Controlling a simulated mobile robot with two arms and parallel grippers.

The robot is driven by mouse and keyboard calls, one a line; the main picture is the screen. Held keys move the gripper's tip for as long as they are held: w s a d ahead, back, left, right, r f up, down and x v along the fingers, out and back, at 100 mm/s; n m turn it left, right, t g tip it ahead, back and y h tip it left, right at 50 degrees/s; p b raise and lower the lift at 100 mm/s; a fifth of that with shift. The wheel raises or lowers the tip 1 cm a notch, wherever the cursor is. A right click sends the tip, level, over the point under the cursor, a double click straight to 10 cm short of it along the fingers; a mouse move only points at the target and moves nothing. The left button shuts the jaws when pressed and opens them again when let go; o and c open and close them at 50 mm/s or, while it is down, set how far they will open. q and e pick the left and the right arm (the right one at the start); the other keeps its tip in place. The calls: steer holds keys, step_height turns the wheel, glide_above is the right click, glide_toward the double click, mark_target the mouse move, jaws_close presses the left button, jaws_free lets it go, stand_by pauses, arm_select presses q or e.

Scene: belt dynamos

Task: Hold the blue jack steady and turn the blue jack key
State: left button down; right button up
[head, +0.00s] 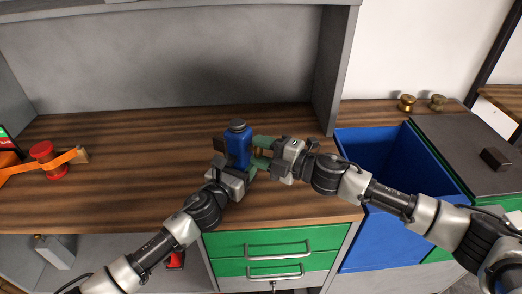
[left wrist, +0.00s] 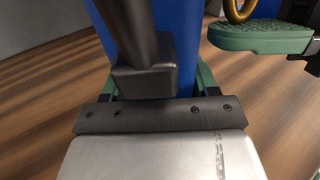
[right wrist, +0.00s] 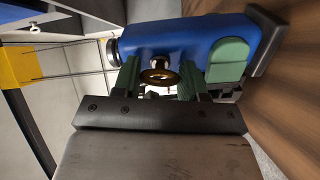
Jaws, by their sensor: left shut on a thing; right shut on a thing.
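The blue jack (head: 238,150) stands upright on the wooden worktop in the head view, with a dark cap on top. My left gripper (head: 236,166) is shut on its body low down. The jack fills the upper middle of the left wrist view (left wrist: 178,60), behind a dark bar. In the right wrist view the jack (right wrist: 180,38) lies across the top, with a green left fingertip against it. The blue jack key, a brass ring (right wrist: 158,77), sits at the jack's side between the green fingers of my right gripper (right wrist: 160,82), which is shut on it. The key also shows in the left wrist view (left wrist: 238,12).
A red spool-like thing (head: 47,158) with an orange strap is at the left of the worktop. A blue open bin (head: 350,175) stands right of the cabinet with green drawers (head: 225,243). Two brass knobs (head: 407,103) are at the back right. The worktop behind the jack is clear.

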steer(key=shift+w+d+n, duration=0.15)
steer(key=shift+n, duration=0.95)
steer(key=o, duration=0.9)
steer(key=v, duration=1.2)
steer(key=shift+s, duration=0.2)
